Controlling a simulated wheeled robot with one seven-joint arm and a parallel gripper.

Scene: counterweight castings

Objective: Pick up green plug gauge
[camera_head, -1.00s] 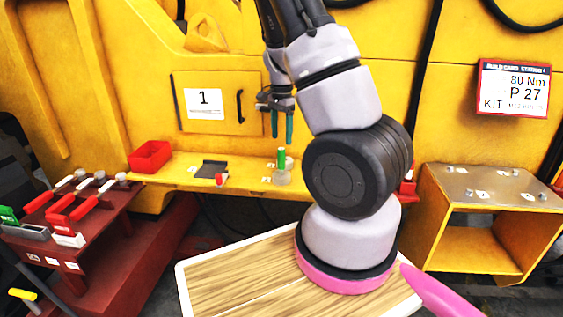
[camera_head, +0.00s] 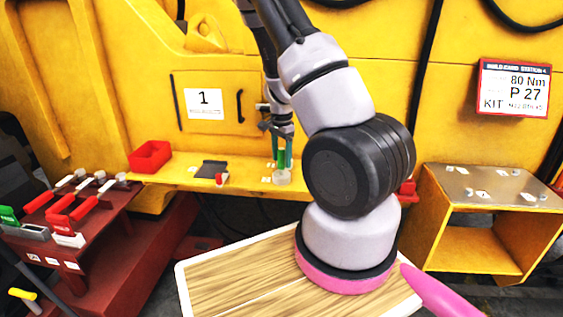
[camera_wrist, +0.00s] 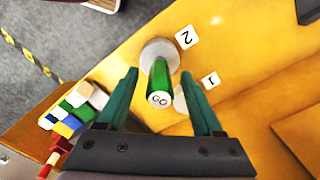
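The green plug gauge (camera_wrist: 160,80) stands upright in a round grey holder (camera_wrist: 157,51) beside the tag "2" on the yellow ledge. Its white end marked "GO" faces the wrist camera. My gripper (camera_wrist: 163,80) is open, with one green finger on each side of the gauge and a visible gap to both. In the head view, my gripper (camera_head: 281,158) is lowered over the gauge (camera_head: 281,160), whose body is partly hidden by the fingers. The holder (camera_head: 281,177) shows below them.
A red bin (camera_head: 150,157) and a dark block (camera_head: 209,169) with a red-ended item lie left on the yellow ledge (camera_head: 245,178). A panel marked "1" (camera_head: 204,103) stands behind. Several blocks of mixed colours (camera_wrist: 72,108) show at the wrist view's left.

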